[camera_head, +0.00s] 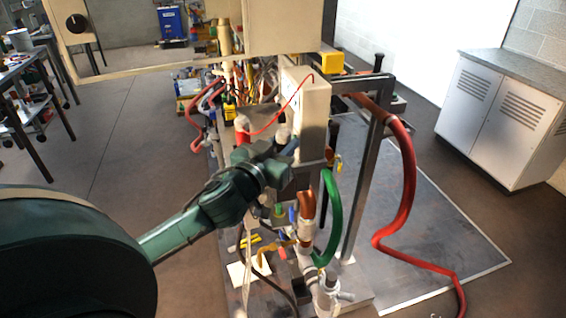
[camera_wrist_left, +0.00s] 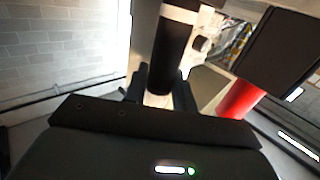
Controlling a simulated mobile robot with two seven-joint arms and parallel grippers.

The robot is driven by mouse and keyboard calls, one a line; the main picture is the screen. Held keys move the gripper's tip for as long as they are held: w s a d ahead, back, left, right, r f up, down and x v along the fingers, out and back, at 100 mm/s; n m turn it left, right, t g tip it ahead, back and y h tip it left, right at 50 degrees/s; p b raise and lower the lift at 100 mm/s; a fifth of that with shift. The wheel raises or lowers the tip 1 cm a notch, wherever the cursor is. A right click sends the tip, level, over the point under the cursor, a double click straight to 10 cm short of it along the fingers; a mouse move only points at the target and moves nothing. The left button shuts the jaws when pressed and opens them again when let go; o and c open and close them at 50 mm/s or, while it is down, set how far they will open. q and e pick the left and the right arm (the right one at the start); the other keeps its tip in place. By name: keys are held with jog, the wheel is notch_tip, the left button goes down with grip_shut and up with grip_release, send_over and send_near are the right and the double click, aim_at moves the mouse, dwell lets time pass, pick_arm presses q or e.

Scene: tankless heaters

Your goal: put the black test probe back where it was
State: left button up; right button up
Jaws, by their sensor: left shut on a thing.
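My left gripper (camera_wrist_left: 163,88) is shut on the black test probe (camera_wrist_left: 174,50), a dark cylinder with a pale band near the top of the left wrist view. The probe stands between the two fingers there. In the head view my left gripper (camera_head: 284,150) is beside the pale meter-like box (camera_head: 305,108); the held probe cannot be made out there. A red lead (camera_head: 272,122) runs from the box top to a red probe-like piece (camera_head: 242,130). A red cylinder (camera_wrist_left: 240,98) also shows right of the fingers in the wrist view. My right gripper is out of view.
A green hose (camera_head: 333,220) and copper-coloured pipe (camera_head: 307,208) stand just below the gripper. A grey metal frame (camera_head: 364,180) and thick red hose (camera_head: 408,170) are to the right. A cream panel (camera_head: 280,25) hangs above. Open floor mat (camera_head: 430,240) lies right.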

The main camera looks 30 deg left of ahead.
pick_arm(q)
notch_tip(320, 180, down, 4)
jog(key=shift+r, duration=0.2)
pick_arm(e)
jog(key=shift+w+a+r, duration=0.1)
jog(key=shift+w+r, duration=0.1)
pick_arm(q)
jog(key=shift+f+b, duration=0.15)
jog(key=shift+b, duration=0.15)
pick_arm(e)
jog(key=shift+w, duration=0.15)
pick_arm(q)
jog(key=o, duration=0.3)
jog(key=shift+f, duration=0.1)
jog(key=o, duration=0.5)
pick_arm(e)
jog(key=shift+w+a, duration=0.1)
